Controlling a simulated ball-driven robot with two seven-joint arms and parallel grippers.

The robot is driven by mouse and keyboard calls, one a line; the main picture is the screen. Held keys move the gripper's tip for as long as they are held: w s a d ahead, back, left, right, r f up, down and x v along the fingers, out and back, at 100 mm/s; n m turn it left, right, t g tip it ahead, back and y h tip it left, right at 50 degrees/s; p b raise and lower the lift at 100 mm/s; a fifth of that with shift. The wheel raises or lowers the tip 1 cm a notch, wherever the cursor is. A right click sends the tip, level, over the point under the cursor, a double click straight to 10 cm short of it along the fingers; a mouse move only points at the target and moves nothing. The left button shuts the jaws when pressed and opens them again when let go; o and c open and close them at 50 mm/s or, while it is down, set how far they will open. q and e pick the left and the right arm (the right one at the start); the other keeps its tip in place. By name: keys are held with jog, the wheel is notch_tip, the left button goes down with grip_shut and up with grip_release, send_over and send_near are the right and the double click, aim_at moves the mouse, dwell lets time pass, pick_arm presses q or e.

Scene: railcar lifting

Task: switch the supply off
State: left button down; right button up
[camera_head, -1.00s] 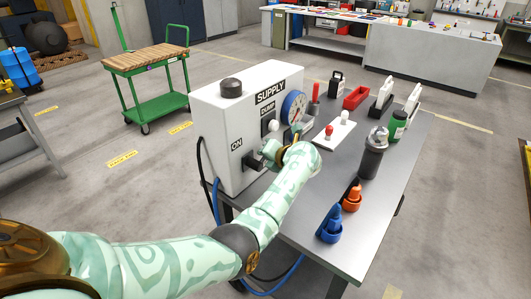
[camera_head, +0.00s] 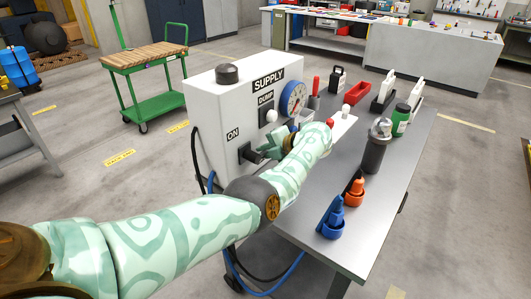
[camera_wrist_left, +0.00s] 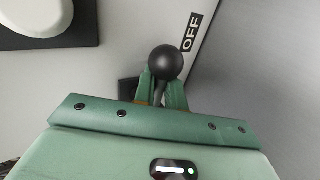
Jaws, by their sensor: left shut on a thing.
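The white supply box (camera_head: 222,115) stands on the table's left end, labelled SUPPLY, DUMP and ON. A black lever base (camera_head: 250,154) sits low on its front, right of the ON label (camera_head: 233,134). My left gripper (camera_head: 268,150) is at this lever, partly hidden by my own wrist. In the left wrist view its green fingers are shut on the lever's shaft, just below the black ball knob (camera_wrist_left: 165,62). The OFF label (camera_wrist_left: 193,33) is close beside the knob, up and to the right. My right gripper is not in view.
The grey table (camera_head: 310,235) holds a dark cylinder (camera_head: 375,150), a green bottle (camera_head: 400,122) and blue and orange items. A green cart (camera_head: 158,105) stands behind left.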

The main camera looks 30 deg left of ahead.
pick_arm(q)
jog(key=shift+w+r, duration=0.15)
jog(key=shift+r, duration=0.05)
jog(key=c, duration=1.6)
grip_release()
jog(key=shift+o, duration=0.4)
jog(key=shift+w+f, duration=0.15)
jog(key=shift+f, duration=0.05)
jog(key=p+v, duration=0.2)
jog(key=v, duration=1.4)
jog(key=shift+d, duration=0.25)
